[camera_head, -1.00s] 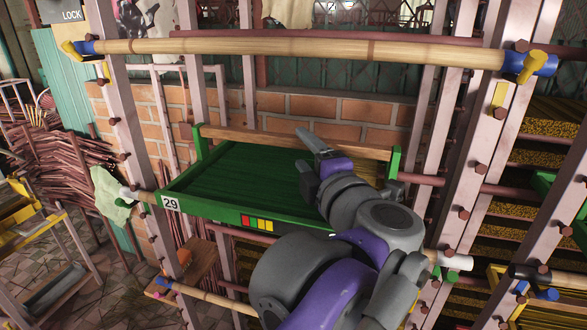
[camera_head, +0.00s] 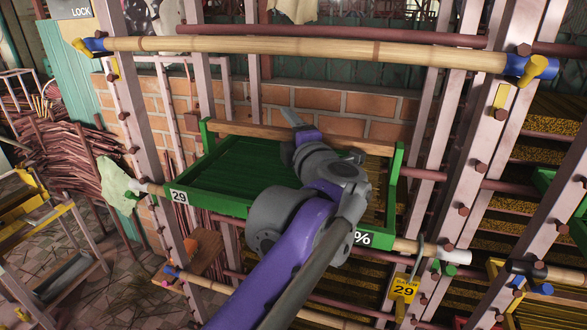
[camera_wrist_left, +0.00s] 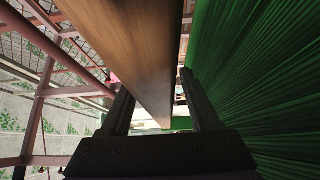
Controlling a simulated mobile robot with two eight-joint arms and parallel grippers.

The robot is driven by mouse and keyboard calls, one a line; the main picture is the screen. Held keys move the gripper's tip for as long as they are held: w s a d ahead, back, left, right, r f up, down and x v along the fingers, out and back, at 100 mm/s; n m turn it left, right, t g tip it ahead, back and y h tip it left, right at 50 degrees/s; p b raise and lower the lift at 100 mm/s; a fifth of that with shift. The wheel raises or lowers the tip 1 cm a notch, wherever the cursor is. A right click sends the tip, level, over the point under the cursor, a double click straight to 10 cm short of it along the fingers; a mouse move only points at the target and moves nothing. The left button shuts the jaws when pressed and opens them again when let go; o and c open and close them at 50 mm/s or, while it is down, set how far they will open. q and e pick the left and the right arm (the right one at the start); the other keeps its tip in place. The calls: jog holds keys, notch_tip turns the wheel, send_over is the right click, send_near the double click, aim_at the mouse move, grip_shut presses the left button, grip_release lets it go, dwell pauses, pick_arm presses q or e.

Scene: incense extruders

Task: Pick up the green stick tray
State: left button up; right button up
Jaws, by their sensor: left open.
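My arm hides the tray's middle. My right gripper is out of view.
A thick bamboo pole (camera_head: 300,50) crosses above the tray. Pink rack posts (camera_head: 460,140) with pegs stand at both sides. A brick wall (camera_head: 340,105) is behind, and reddish sticks (camera_head: 75,155) are piled at left.

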pick_arm(q)
jog(key=shift+s, duration=0.15)
jog(key=c, duration=0.3)
grip_shut()
dwell(0.8)
